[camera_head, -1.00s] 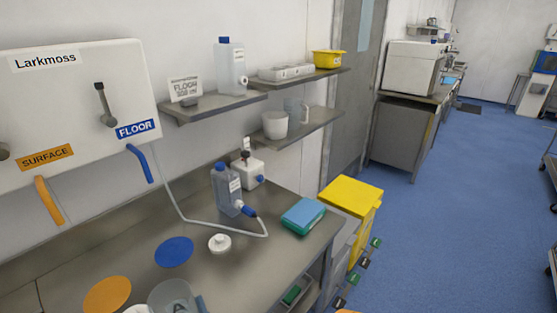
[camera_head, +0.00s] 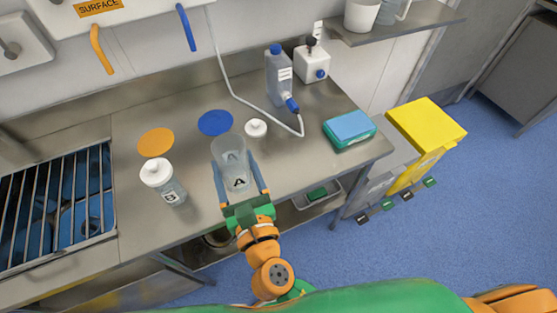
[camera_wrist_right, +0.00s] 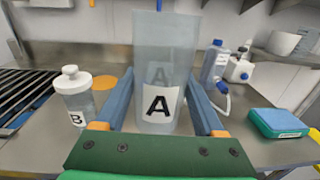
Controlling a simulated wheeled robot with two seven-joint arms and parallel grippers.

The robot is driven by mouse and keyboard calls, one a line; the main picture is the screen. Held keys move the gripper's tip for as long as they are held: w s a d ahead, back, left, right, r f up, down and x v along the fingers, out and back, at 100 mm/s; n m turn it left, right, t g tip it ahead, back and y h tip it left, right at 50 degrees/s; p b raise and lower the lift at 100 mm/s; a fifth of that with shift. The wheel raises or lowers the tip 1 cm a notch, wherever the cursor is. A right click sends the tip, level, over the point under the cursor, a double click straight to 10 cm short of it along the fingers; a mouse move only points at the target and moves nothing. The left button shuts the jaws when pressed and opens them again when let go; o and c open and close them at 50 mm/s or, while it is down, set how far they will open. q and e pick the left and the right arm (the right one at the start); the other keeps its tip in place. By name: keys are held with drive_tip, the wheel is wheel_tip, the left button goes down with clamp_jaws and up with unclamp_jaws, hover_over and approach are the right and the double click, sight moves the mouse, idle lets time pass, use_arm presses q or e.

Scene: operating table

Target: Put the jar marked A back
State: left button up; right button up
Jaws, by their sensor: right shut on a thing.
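The jar marked A (camera_head: 229,150) is a clear, lidless jar with a black A on a white label. It stands upright between the blue fingers of my right gripper (camera_head: 234,172), which is shut on it. The right wrist view shows the jar (camera_wrist_right: 165,50) close up, its label facing me, with a finger on each side. I cannot tell whether its base touches the steel counter (camera_head: 118,195). A white lid (camera_head: 256,128) lies on the counter behind it. A blue disc (camera_head: 215,123) and an orange disc (camera_head: 156,142) mark the counter. My left gripper is not in view.
Jar B (camera_head: 163,182), with a white lid, stands close to the left of jar A. A clear blue-capped bottle (camera_head: 280,78) with a hose stands behind. A teal and blue box (camera_head: 348,130) lies to the right. A barred sink (camera_head: 62,200) is at the left.

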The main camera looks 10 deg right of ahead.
drive_tip(key=shift+w+a+f+n+y, duration=0.25)
drive_tip(key=shift+w+a+n+y, duration=0.25)
drive_tip(key=shift+a, duration=0.3)
drive_tip(key=w+d+f+b, duration=0.1)
drive_tip(key=w+d+f, duration=0.1)
drive_tip(key=w+f, duration=0.1)
drive_tip(key=w+d+f+b, duration=0.2)
drive_tip(key=w+f, duration=0.1)
drive_tip(key=w, duration=0.1)
drive_tip(key=w+d+f+b, duration=0.2)
drive_tip(key=w+f, duration=0.1)
drive_tip(key=shift+w, duration=0.35)
drive_tip(key=f+b, duration=0.3)
drive_tip(key=shift+w+d+f, duration=0.15)
drive_tip(key=shift+w+d, duration=0.05)
drive_tip(key=shift+w, duration=0.15)
drive_tip(key=shift+f+b, duration=0.35)
drive_tip(key=shift+r, duration=0.2)
drive_tip(key=shift+f, duration=0.2)
drive_tip(key=o, duration=1.4)
